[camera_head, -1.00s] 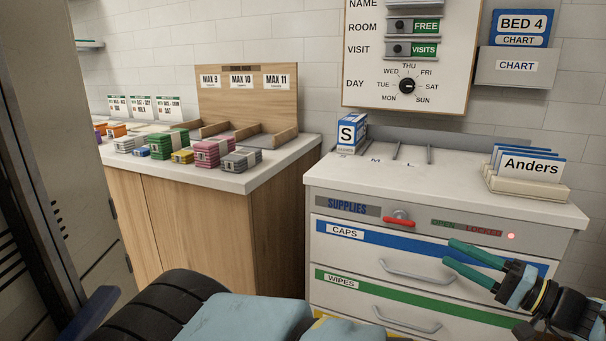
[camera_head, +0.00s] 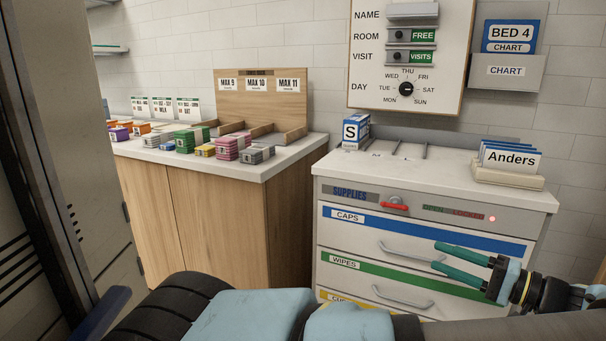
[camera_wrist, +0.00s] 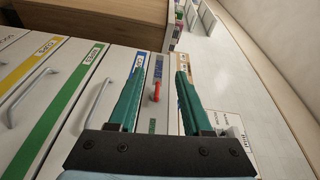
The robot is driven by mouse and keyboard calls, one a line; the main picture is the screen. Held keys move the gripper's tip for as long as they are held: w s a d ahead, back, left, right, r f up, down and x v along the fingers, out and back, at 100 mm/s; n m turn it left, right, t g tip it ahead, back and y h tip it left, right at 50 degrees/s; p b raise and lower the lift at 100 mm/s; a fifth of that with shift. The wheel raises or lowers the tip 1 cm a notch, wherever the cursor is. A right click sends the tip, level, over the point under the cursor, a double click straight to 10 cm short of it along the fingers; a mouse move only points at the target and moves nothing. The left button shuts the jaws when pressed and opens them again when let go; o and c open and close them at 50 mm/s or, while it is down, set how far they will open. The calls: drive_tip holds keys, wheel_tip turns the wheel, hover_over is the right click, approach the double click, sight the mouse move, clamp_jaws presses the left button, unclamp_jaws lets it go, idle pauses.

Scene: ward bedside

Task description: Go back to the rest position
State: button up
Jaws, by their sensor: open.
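My gripper (camera_head: 465,262) has two green fingers, spread apart with nothing between them. In the head view it is at the lower right, in front of the supplies cabinet (camera_head: 332,240) near the caps and wipes drawers. In the wrist view my gripper (camera_wrist: 155,88) is over the cabinet front, with the red latch handle (camera_wrist: 157,91) showing between the fingers. The red handle (camera_head: 394,205) also shows in the head view, under the cabinet top beside the lit red lamp (camera_head: 492,218). The drawers look shut. Part of my arm fills the bottom of the head view.
A wooden counter (camera_head: 225,230) with several coloured packs (camera_head: 230,148) stands at the left. A blue-and-white S box (camera_head: 355,132) and an Anders card holder (camera_head: 508,177) stand on the cabinet. A wall board (camera_head: 408,60) hangs above. A grey door or panel (camera_head: 70,180) is at the far left.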

drive_tip(key=w+a+f+n+g+h+p, duration=0.1)
drive_tip(key=w+a+g+h+p, duration=0.15)
drive_tip(key=a+g, duration=0.6)
drive_tip(key=w+a+f+n+g+h+p, duration=0.15)
drive_tip(key=w+a+g, duration=0.25)
drive_tip(key=a, duration=0.9)
drive_tip(key=s+a+r+n+t+h+p, duration=0.1)
drive_tip(key=s+a+r+h, duration=0.1)
drive_tip(key=a+r+h, duration=0.2)
drive_tip(key=s+a+r+n+t+h+p, duration=0.1)
drive_tip(key=s+a+r+n+h+p, duration=0.1)
drive_tip(key=a+r+h, duration=0.3)
drive_tip(key=s+a+r, duration=0.1)
drive_tip(key=a+r, duration=0.2)
drive_tip(key=a, duration=0.2)
drive_tip(key=shift+s+r+h, duration=0.2)
drive_tip(key=shift+s+h, duration=0.1)
